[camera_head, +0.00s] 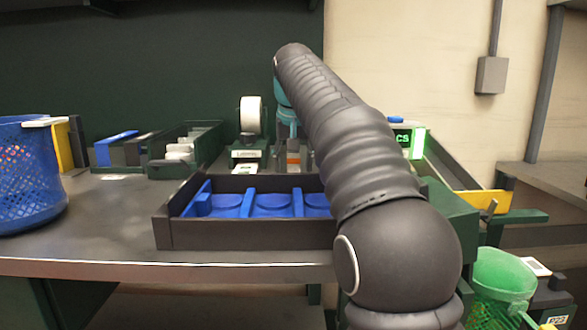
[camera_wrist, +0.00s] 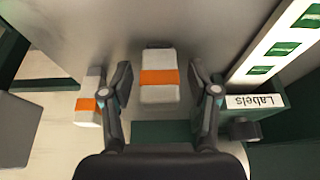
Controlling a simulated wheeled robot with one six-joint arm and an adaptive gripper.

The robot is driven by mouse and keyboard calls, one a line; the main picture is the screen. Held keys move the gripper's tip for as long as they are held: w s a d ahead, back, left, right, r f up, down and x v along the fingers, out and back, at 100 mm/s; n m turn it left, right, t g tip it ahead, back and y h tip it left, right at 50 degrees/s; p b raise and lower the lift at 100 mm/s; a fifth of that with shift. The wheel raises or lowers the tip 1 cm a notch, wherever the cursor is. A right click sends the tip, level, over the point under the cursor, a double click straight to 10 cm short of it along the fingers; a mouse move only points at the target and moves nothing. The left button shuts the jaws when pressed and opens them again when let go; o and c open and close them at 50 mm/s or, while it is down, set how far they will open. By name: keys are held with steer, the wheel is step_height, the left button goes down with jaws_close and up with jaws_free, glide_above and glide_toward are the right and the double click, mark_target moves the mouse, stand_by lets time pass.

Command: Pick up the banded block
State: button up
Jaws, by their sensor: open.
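In the wrist view a white block with an orange band (camera_wrist: 159,92) lies between the two fingers of my gripper (camera_wrist: 160,70). The fingers are spread, with a gap on each side of the block. A second white block with an orange band (camera_wrist: 88,108) is to the left, outside the left finger. In the head view a small white and orange block (camera_head: 293,158) shows behind the blue-lined tray, beside my arm. My arm hides most of the gripper there.
The dark tray with blue compartments (camera_head: 165,232) stands at the table's front. A blue mesh basket (camera_head: 28,190) is at left, a green one (camera_head: 503,280) at lower right. The labels box (camera_wrist: 257,101) is right of my gripper.

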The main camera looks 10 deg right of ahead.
jaws_close()
stand_by(0.3)
steer(key=shift+r+p, duration=0.3)
steer(key=shift+r, duration=0.25)
steer(key=r, duration=0.1)
steer(key=r+p, duration=0.1)
steer(key=r, duration=0.2)
steer(key=shift+s+d+p, duration=0.15)
steer(key=shift+d+p, duration=0.15)
steer(key=shift+p, duration=0.1)
steer(key=s+d+r+p, duration=0.1)
steer(key=s+d+r, duration=0.5)
steer(key=d, duration=0.3)
